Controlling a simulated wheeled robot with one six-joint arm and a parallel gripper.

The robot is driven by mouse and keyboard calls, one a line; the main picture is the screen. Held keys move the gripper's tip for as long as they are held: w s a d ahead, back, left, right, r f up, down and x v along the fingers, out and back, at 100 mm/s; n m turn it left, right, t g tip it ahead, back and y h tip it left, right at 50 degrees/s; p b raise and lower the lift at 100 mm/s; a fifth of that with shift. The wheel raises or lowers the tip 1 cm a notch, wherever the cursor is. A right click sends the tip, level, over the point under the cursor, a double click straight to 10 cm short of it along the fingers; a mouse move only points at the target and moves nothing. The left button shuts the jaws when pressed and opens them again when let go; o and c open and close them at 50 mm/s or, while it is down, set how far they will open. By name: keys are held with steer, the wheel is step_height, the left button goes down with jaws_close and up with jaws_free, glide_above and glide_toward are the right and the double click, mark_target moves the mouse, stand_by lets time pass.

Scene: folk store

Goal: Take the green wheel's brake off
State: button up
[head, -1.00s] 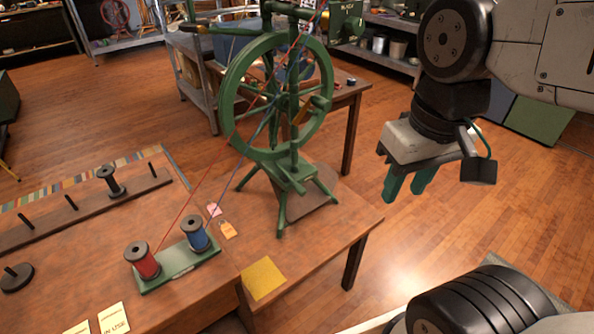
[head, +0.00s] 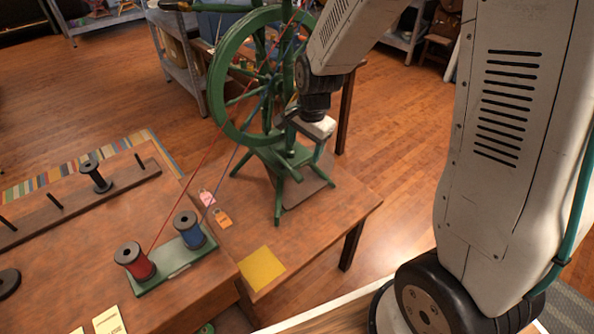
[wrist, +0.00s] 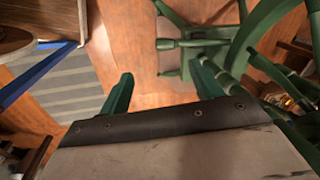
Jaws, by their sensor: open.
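The green spinning wheel (head: 228,104) stands on the wooden table, and red and blue threads run from it to the front left. My gripper (head: 316,150) is at the right side of the wheel's stand, partly hidden by my arm in the head view. Green wheel parts (wrist: 270,30) show to the right of the fingers, close to the right one. I cannot pick out the brake in either view.
A red spool (head: 134,262) and a blue spool (head: 189,230) stand on a green base at the front left. A yellow cloth square (head: 262,269) and two small tags (head: 222,218) lie on the table. A dark peg rail (head: 75,208) lies at the left. Open floor is to the right.

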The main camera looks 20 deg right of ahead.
steer(key=m, duration=0.2)
glide_toward(297, 173)
steer(key=shift+f, duration=0.55)
steer(key=f, duration=0.5)
steer(key=w+f, duration=0.1)
steer(key=f, duration=0.1)
steer(key=shift+w+a+f, duration=0.15)
steer(key=shift+a+f, duration=0.15)
steer(key=shift+f, duration=0.05)
